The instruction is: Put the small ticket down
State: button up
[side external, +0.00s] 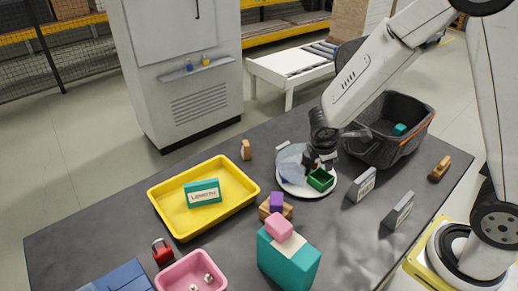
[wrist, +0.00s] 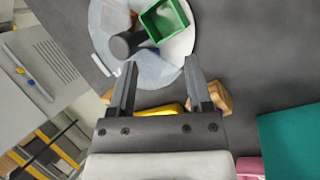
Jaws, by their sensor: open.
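My gripper (side external: 318,160) is open over the plate (side external: 296,188). In the wrist view its two fingers (wrist: 160,68) stand apart with nothing visible between their tips. A small flat whitish strip (wrist: 100,60) lies by the plate's rim; it may be the small ticket, but I cannot read it. It also seems to show in the side view (side external: 283,148). On the plate are a green open box (side external: 320,180), a pale blue-grey cloth-like piece (side external: 290,163) and, in the wrist view, a dark grey round-ended piece (wrist: 125,44).
A yellow tray (side external: 165,205) holding a teal labelled box (side external: 202,187) is left. A dark crate (side external: 420,120) stands behind right, two grey upright cards (side external: 361,185) (side external: 399,211) front right. A teal block (side external: 288,258), pink tray (side external: 172,280) and red padlock (side external: 162,254) are in front.

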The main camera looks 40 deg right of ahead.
jog(key=s+a+r+m+y, duration=0.4)
jog(key=s+m, duration=0.4)
jog(key=m, duration=0.3)
jog(key=shift+s+a+m+t+y, duration=0.3)
jog(key=shift+a+m+y, duration=0.1)
jog(key=shift+a+y, duration=0.2)
